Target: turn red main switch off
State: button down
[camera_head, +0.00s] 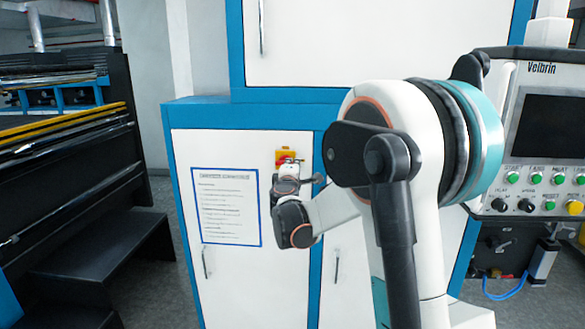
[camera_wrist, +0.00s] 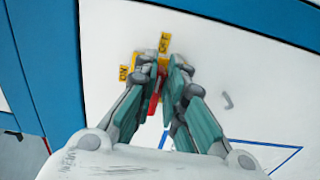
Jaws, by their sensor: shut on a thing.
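The red main switch (camera_head: 283,158) sits on a yellow plate (camera_head: 289,151) on the white cabinet door, above a blue-framed notice. My gripper (camera_head: 287,170) is at the switch and covers its lower part. In the wrist view my gripper (camera_wrist: 162,68) has its two fingers closed on either side of the red switch handle (camera_wrist: 154,100), which shows between them. A yellow ON label (camera_wrist: 123,74) lies left of the fingertips and a yellow OFF label (camera_wrist: 165,42) lies above them. The fingers hide much of the switch, so I cannot tell exactly which label the handle points to.
The blue-framed notice (camera_head: 226,205) hangs on the door left of my gripper. Door handles (camera_head: 206,263) are lower on the cabinet. A control panel (camera_head: 545,130) with buttons stands at the right. A dark machine with steps (camera_head: 95,255) stands at the left.

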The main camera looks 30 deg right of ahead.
jog(key=c, duration=1.7)
grip_release()
jog(key=shift+o, duration=0.2)
jog(key=shift+s, duration=0.1)
jog(key=v, duration=1.2)
jog(key=shift+f, duration=0.1)
jog(key=s+a+f+m+g+y+b, duration=0.2)
jog(key=s+a+f, duration=0.4)
jog(key=s, duration=0.4)
jog(key=s+a+f+m+g+y+b, duration=0.3)
jog(key=s+f, duration=0.5)
jog(key=s, duration=0.3)
jog(key=s+a+f+m+g+y+b, duration=0.3)
jog(key=s+a+f+m+y+b, duration=0.2)
jog(key=s+a+f, duration=0.3)
jog(key=s+a+m, duration=0.1)
jog(key=s, duration=0.1)
jog(key=shift+s+a+b, duration=0.25)
jog(key=shift+s+b, duration=0.05)
jog(key=shift+s, duration=0.05)
